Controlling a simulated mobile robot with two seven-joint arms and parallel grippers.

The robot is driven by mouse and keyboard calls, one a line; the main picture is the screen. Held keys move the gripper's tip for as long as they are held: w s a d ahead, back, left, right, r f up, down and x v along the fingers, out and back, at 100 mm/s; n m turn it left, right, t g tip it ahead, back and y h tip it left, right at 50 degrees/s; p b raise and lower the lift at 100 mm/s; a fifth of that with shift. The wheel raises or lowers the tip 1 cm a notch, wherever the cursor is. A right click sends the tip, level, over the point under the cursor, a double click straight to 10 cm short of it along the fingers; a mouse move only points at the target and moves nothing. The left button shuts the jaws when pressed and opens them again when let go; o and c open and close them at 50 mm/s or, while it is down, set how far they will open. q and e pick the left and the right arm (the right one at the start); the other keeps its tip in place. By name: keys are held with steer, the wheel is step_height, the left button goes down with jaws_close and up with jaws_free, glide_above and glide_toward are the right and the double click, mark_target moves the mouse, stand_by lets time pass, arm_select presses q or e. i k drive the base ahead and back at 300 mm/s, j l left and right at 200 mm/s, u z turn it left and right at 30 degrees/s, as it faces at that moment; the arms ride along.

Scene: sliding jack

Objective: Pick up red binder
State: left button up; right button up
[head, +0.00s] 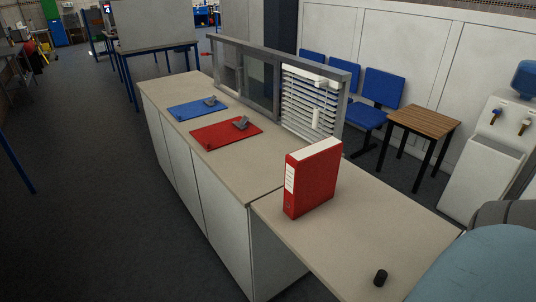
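A red binder (313,178) stands upright on the near end of the beige counter (245,163), its white label strip facing left. Nothing is touching it in the head view. Neither of my grippers can be made out in this view.
A red mat (215,139) and a blue mat (192,110), each with a small grey object, lie farther along the counter. A framed window with white blinds (297,101) stands along its back edge. A small black cylinder (380,277) is near the front right. Counter around the binder is clear.

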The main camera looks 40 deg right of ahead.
mark_target(312, 171)
steer(key=i+z, duration=0.2)
steer(key=i, duration=0.25)
steer(key=i+j+z, duration=0.2)
steer(key=i, duration=0.3)
steer(key=i+j+z, duration=0.2)
steer(key=i, duration=0.25)
steer(key=i+j+z, duration=0.15)
steer(key=z, duration=0.25)
steer(key=i+j+z, duration=0.2)
steer(key=z, duration=0.2)
steer(key=i+j+z, duration=0.25)
steer(key=z, duration=0.2)
